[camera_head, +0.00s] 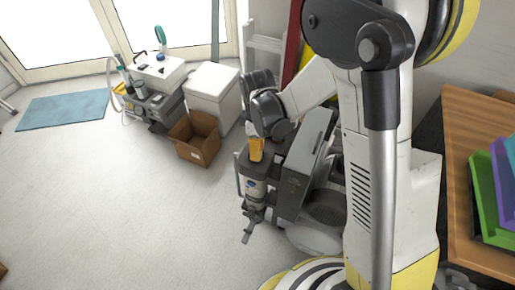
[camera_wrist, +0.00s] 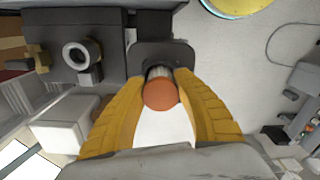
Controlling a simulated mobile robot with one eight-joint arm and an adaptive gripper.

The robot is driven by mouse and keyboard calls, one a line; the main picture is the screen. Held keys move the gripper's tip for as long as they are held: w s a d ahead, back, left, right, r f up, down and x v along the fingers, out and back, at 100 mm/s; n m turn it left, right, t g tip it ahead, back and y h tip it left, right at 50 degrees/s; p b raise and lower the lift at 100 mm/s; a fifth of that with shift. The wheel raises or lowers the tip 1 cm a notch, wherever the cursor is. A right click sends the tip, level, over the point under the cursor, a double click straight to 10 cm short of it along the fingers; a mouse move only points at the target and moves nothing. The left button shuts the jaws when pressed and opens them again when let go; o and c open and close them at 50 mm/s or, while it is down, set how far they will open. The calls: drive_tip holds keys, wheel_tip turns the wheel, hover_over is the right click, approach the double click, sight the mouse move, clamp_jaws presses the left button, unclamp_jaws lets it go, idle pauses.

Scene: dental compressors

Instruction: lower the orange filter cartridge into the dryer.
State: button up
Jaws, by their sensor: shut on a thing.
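My gripper (camera_head: 256,149) points down just over the dryer (camera_head: 255,187), an upright canister with a dark top and a white label. In the wrist view its two yellow fingers (camera_wrist: 163,88) are shut on the filter cartridge, whose round orange end (camera_wrist: 160,95) faces the camera. A pale ribbed part shows beyond the orange end and meets the dryer's dark top (camera_wrist: 163,54). The cartridge is in line with the dryer, but its lower end is hidden, so I cannot tell how deep it sits. In the head view fingers and cartridge merge into one orange-yellow patch.
A grey compressor unit (camera_head: 303,165) stands close right of the dryer. An open cardboard box (camera_head: 195,139), a white box (camera_head: 212,88) and a cart of equipment (camera_head: 154,91) stand behind to the left. A wooden table (camera_head: 480,150) is at right.

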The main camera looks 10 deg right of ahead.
drive_tip(key=shift+f, duration=0.1)
drive_tip(key=shift+f+b, duration=0.45)
drive_tip(key=shift+f, duration=0.2)
drive_tip(key=o, duration=1.2)
drive_tip(key=shift+r, duration=0.15)
wheel_tip(320, 180, up, 12)
drive_tip(key=shift+f, duration=0.1)
